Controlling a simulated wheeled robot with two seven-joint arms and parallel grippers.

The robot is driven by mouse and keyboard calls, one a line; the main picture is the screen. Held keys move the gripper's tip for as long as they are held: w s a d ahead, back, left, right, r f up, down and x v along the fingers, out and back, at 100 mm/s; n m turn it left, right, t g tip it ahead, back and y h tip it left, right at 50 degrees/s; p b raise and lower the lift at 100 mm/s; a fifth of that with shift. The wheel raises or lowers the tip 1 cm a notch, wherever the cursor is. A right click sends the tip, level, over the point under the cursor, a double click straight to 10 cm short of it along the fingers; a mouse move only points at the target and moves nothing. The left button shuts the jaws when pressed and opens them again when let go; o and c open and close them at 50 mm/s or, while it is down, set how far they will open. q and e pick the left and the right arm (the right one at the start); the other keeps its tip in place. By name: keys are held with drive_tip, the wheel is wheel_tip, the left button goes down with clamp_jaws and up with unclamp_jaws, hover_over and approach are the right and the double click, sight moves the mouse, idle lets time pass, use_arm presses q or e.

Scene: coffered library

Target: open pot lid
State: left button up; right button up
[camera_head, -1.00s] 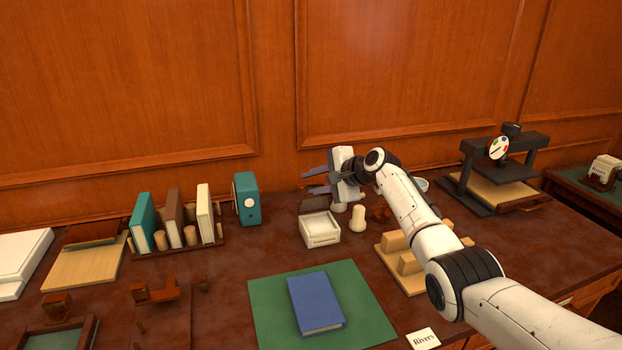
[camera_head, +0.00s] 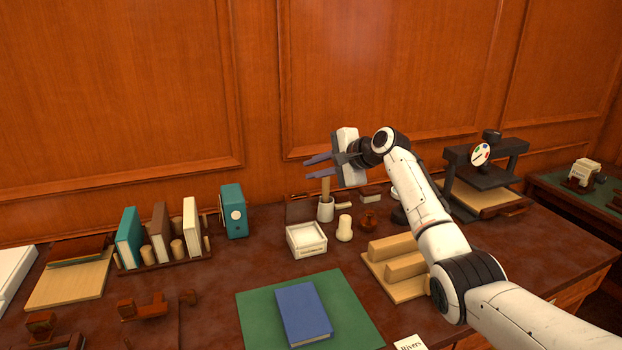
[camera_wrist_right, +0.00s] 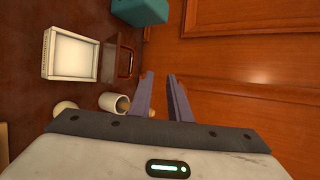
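A small white pot (camera_head: 326,211) stands on the desk behind the white tray, with a light wooden stick (camera_head: 326,187) upright at its mouth. The pot also shows in the right wrist view (camera_wrist_right: 112,103), left of the fingers, with a round rim. I cannot tell a separate lid on it. My right gripper (camera_head: 313,167) is above the pot in the head view, its fingers pointing left. In the right wrist view its two fingers (camera_wrist_right: 161,85) are apart with nothing between them. My left gripper is out of view.
A white tray (camera_head: 297,244), a cream cylinder (camera_head: 344,230) and a brown knobbed object (camera_head: 369,221) stand near the pot. A teal box (camera_head: 233,211) and several books are left. A blue book (camera_head: 303,311) lies in front. The panelled wall is close behind.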

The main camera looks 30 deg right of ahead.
drive_tip(key=shift+s+d+r, duration=0.2)
drive_tip(key=shift+r, duration=0.25)
drive_tip(key=shift+s+d+r, duration=0.2)
drive_tip(key=shift+r, duration=0.2)
drive_tip(key=b+v, duration=0.1)
drive_tip(key=v, duration=0.9)
